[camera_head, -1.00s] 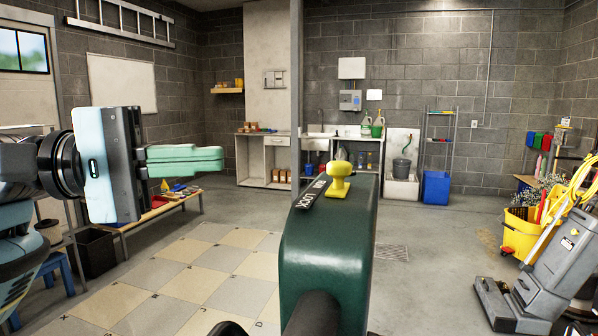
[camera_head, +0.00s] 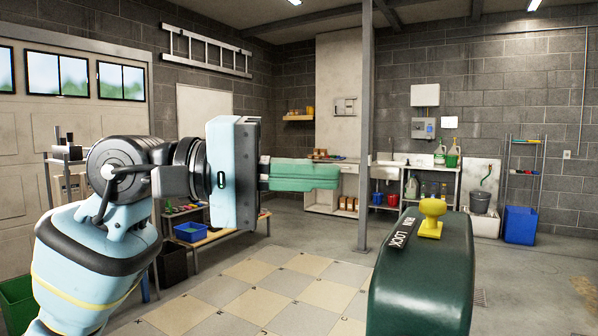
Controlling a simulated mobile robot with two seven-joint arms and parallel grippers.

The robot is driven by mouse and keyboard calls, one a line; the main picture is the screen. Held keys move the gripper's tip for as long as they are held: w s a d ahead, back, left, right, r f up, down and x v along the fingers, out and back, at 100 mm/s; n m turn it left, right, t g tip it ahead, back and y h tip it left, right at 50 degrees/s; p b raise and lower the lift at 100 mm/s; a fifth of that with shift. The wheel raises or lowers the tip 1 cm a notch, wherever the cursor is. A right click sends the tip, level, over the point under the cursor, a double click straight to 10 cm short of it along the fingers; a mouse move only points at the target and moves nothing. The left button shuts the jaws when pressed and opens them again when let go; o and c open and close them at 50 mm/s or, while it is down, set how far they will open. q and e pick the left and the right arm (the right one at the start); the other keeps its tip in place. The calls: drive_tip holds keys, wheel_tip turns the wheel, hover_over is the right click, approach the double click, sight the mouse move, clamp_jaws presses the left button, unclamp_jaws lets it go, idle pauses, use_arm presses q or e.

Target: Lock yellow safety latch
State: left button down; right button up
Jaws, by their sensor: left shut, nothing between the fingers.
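The yellow safety latch (camera_head: 431,217) is a knob standing on top of a dark green rounded machine body (camera_head: 422,285) at the lower right of the head view. My right gripper is not in view.
A checkered floor (camera_head: 262,275) lies left of the machine. A bench with a blue bin (camera_head: 191,232) stands behind my left arm. A grey post (camera_head: 367,120), a sink counter (camera_head: 395,165) and a blue crate (camera_head: 520,225) stand farther back. Floor right of the machine is mostly clear.

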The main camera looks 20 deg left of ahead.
use_arm(q)
drive_tip(key=s+d+f+p, duration=0.1)
drive_tip(key=d, duration=0.7)
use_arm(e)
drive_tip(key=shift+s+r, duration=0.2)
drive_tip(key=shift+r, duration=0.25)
use_arm(q)
drive_tip(key=shift+s+f, duration=0.1)
drive_tip(key=shift+s, duration=0.15)
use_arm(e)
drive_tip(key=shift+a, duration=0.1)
use_arm(q)
drive_tip(key=s+b+v, duration=0.1)
drive_tip(key=v, duration=0.8)
drive_tip(key=shift+s+d, duration=0.2)
drive_tip(key=shift+s, duration=0.25)
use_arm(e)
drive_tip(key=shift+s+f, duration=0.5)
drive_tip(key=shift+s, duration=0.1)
